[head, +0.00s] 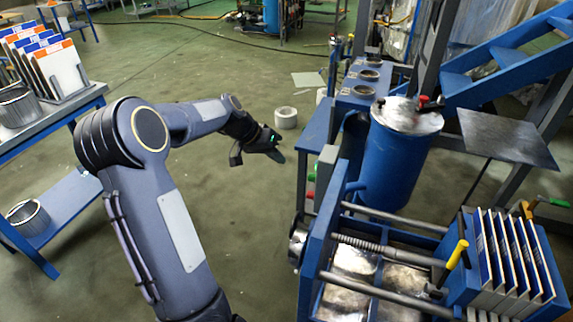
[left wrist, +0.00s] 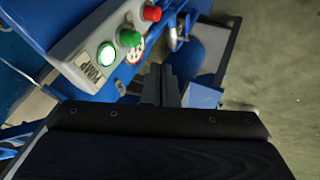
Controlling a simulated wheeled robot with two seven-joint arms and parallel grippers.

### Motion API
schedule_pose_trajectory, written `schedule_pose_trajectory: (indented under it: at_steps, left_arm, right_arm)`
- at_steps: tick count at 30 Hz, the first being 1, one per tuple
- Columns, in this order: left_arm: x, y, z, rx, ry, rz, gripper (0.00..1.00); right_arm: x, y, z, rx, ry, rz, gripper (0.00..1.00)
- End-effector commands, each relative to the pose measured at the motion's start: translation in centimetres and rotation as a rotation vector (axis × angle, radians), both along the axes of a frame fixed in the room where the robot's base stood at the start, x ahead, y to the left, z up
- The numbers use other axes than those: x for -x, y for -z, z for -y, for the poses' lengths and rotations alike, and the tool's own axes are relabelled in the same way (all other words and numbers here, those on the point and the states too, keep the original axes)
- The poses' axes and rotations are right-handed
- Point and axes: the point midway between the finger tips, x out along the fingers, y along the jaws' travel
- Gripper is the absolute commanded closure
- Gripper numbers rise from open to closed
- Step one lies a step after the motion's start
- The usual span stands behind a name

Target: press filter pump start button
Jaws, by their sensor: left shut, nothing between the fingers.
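A grey control box (left wrist: 82,45) shows in the left wrist view at upper left, with a label reading PUMP (left wrist: 89,68). On it are a bright, white-green lit button (left wrist: 106,54), a green button (left wrist: 130,37) and a red button (left wrist: 152,13). In the head view the box (head: 327,167) is seen edge-on, its green button (head: 311,168) facing left. My left gripper (head: 277,154) is shut and empty, a short way left of the box. Its fingertips (left wrist: 167,72) show right of the buttons in the wrist view, apparently apart from them. My right gripper is out of view.
The blue filter press frame (head: 318,255) with metal rods and white plates (head: 510,255) stands at lower right. A blue tank (head: 392,160) is behind it. The floor between is mostly open, with a white roll (head: 286,118).

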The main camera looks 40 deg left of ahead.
Motion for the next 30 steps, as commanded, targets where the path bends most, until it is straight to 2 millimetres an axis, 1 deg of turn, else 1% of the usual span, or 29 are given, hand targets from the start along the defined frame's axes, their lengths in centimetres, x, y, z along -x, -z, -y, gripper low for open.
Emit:
schedule_pose_trajectory:
  at_steps: [1, 3, 7, 25, 28, 29, 30]
  left_arm:
    - [0.4, -0.7, -0.3, -0.002, -0.002, 0.002, 1.0]
    - [0.8, -1.4, -0.6, -0.001, -0.003, 0.001, 1.0]
    - [1.3, -2.1, -0.9, -0.002, -0.001, 0.0, 1.0]
    - [1.4, -2.2, -1.0, -0.001, 0.0, 0.0, 1.0]
    - [1.6, -2.9, -0.3, -0.005, 0.005, -0.002, 1.0]
    - [1.8, -3.4, 0.3, -0.009, 0.01, -0.004, 1.0]
    - [2.2, -4.3, 1.4, -0.015, 0.016, -0.009, 1.0]
  right_arm:
    - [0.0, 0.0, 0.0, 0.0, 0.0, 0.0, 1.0]
    - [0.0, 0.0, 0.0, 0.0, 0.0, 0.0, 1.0]
    - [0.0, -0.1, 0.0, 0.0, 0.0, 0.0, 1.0]
    - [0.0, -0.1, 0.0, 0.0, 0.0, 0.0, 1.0]
    - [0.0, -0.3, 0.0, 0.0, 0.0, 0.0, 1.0]
    - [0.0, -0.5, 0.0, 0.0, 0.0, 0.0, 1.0]
    - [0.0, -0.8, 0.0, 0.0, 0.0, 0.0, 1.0]
